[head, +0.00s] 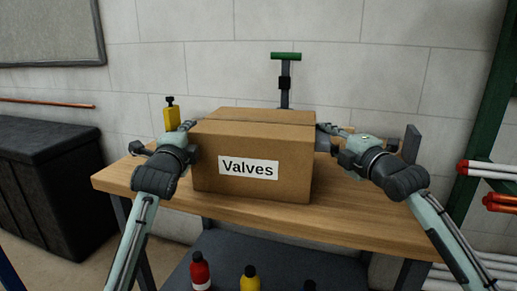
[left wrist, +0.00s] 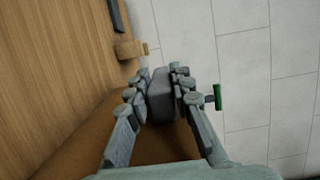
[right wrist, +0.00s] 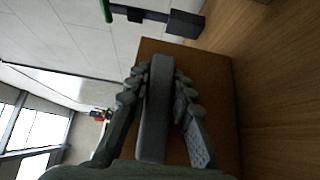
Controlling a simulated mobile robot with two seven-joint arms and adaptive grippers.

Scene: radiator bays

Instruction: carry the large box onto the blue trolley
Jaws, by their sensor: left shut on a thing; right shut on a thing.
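The large brown cardboard box (head: 225,145), labelled "Valves", stands on the wooden bench (head: 380,218) in the head view. It also shows in the left wrist view (left wrist: 75,140) and the right wrist view (right wrist: 215,100). My left gripper (head: 191,125) is at its left side, shut on a grey handle (left wrist: 160,95). My right gripper (head: 324,129) is at its right side, shut on another grey handle (right wrist: 157,105). The box looks level; I cannot tell whether it touches the bench.
A yellow bottle-like item (head: 172,118) and a green-topped tool (head: 285,75) stand behind the box. Red (head: 200,272) and yellow (head: 249,280) bottles stand below the bench front. A black bin (head: 50,180) is at left, a pipe rack (head: 480,120) at right. A blue bar (head: 8,275) shows at lower left.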

